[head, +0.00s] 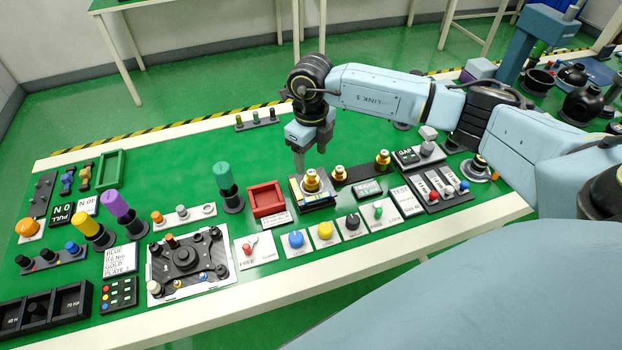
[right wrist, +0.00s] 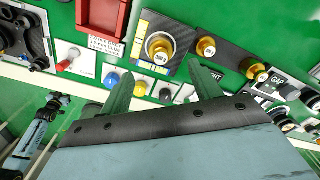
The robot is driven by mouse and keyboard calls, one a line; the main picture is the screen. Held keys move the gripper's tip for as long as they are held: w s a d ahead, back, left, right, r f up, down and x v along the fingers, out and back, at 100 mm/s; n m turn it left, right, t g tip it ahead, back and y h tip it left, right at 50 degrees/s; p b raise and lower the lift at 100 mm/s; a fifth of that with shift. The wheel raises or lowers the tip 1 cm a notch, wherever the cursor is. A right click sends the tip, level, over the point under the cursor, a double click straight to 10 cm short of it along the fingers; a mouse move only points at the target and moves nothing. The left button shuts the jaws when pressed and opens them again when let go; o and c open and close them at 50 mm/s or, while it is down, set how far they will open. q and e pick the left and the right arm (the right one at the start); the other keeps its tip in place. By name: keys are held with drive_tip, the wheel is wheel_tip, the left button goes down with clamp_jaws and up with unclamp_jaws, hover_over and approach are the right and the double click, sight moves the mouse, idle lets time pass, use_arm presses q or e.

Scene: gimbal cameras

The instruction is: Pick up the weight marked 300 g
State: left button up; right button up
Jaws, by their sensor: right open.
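Several brass weights show. One weight (head: 312,181) stands on a small scale (head: 318,204) with a dark plate; in the right wrist view this weight (right wrist: 159,46) has a label on top too small to read surely. Two more weights, one near (head: 339,174) and one far (head: 383,158), sit on a dark rack (head: 362,171) to its right. I cannot read which is marked 300 g. My right gripper (head: 309,160) is open and empty, pointing down just above and behind the scale weight. Its two fingers also show in the right wrist view (right wrist: 162,80). My left gripper is out of view.
A red tray (head: 266,198) stands just left of the scale. A row of knobs (head: 325,231) lies in front. A teal-topped post (head: 226,183) rises farther left. The green bench behind the scale is mostly clear, apart from a small row of pegs (head: 256,119).

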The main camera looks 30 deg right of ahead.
sight(312, 172)
wheel_tip(312, 172, down, 8)
drive_tip(key=shift+d+f, duration=0.1)
idle(0.4)
